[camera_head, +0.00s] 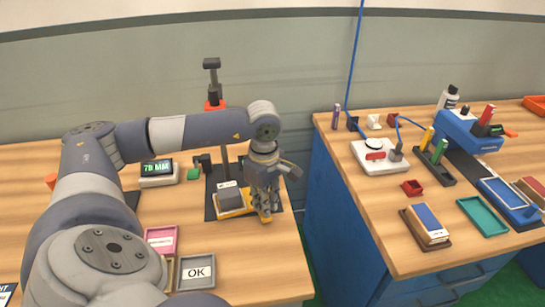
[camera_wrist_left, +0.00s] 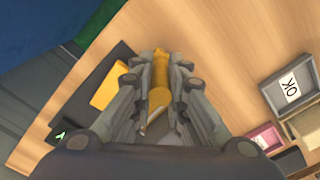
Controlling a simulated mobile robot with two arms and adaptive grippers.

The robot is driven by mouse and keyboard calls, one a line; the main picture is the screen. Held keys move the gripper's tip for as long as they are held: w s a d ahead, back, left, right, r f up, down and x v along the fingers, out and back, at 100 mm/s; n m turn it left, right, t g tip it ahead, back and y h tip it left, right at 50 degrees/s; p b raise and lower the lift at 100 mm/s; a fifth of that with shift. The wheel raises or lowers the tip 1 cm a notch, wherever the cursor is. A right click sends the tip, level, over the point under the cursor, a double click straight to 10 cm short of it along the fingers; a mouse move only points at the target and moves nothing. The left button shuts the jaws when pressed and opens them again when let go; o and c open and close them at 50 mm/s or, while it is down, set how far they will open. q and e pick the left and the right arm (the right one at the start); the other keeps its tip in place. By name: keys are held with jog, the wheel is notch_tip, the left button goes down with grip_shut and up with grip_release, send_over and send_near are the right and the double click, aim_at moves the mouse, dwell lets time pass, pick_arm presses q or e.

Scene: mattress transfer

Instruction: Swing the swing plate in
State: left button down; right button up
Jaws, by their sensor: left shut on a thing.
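My left gripper (camera_head: 264,211) reaches down over the left table onto the yellow swing plate (camera_head: 232,212) at a fixture on a black mat. The plate lies low beside a grey block (camera_head: 229,197). In the left wrist view my left gripper (camera_wrist_left: 160,72) is shut on a yellow piece (camera_wrist_left: 160,63), which appears to be part of the swing plate. Another yellow part (camera_wrist_left: 113,85) lies apart on the black mat to the left. The fingers hide much of the held piece. My right gripper is not in view.
A fixture post (camera_head: 213,82) stands behind the plate. An OK tray (camera_head: 196,286) and a pink tray (camera_head: 161,233) are nearer. A gap separates this table from the blue bench (camera_head: 345,240).

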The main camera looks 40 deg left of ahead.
pick_arm(q)
jog(key=shift+s+a+r+m+b, duration=0.1)
jog(key=shift+s+a+m+b, duration=0.15)
jog(key=shift+a+m+b, duration=0.45)
jog(key=shift+r+m, duration=0.1)
jog(key=shift+m, duration=0.2)
